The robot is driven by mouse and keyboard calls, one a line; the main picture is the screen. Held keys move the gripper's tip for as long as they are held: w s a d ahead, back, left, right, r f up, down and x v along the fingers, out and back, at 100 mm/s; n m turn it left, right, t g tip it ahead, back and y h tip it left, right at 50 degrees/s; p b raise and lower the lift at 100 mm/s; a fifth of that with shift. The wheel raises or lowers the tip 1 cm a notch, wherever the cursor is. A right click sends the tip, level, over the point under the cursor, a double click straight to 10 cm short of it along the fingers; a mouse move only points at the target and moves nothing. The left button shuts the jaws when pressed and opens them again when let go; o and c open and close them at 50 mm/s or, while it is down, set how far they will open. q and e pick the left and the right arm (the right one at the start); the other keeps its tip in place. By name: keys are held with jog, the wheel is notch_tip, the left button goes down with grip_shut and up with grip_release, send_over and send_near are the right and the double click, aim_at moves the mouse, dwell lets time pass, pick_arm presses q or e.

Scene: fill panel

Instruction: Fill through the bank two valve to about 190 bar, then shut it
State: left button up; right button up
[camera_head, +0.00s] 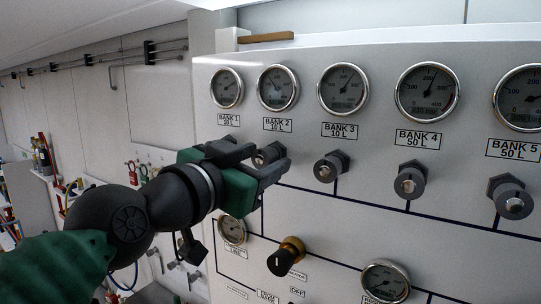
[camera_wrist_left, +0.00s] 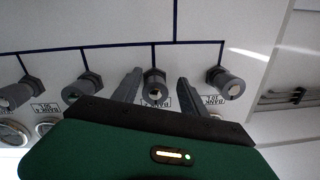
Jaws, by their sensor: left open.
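The bank 2 valve (camera_head: 268,154) is a grey knob below the BANK 2 label (camera_head: 277,125) and its round gauge (camera_head: 278,88). My left gripper (camera_head: 271,159) is open, with its dark fingers on either side of this knob. In the left wrist view, upside down, the bank 2 valve (camera_wrist_left: 155,88) lies between the two fingers of the left gripper (camera_wrist_left: 157,88); contact cannot be told. The LINE gauge (camera_head: 232,230) and a lower gauge (camera_head: 386,281) are too small to read. My right gripper is not in view.
The bank 3 valve (camera_head: 331,166), bank 4 valve (camera_head: 410,180) and bank 5 valve (camera_head: 511,197) stick out to the right. The bank 1 valve (camera_wrist_left: 225,83) shows in the wrist view. A black and brass knob (camera_head: 285,257) sits below my gripper. Tools hang at the left.

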pick_arm(q)
jog(key=shift+d, duration=0.25)
jog(key=shift+s+d+r, duration=0.1)
jog(key=shift+s+r, duration=0.05)
jog(key=shift+s, duration=0.2)
jog(key=shift+c, duration=0.7)
jog(key=shift+s+r, duration=0.15)
jog(key=shift+s, duration=0.3)
jog(key=shift+c, duration=1.3)
jog(key=shift+s+a, duration=0.2)
jog(key=shift+a, duration=0.05)
jog(key=shift+c, duration=1.1)
jog(key=shift+w+a, duration=0.15)
jog(key=shift+a, duration=0.2)
grip_shut()
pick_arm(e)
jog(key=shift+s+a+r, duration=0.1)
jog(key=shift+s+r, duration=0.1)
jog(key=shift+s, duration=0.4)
pick_arm(q)
jog(key=shift+d, duration=0.15)
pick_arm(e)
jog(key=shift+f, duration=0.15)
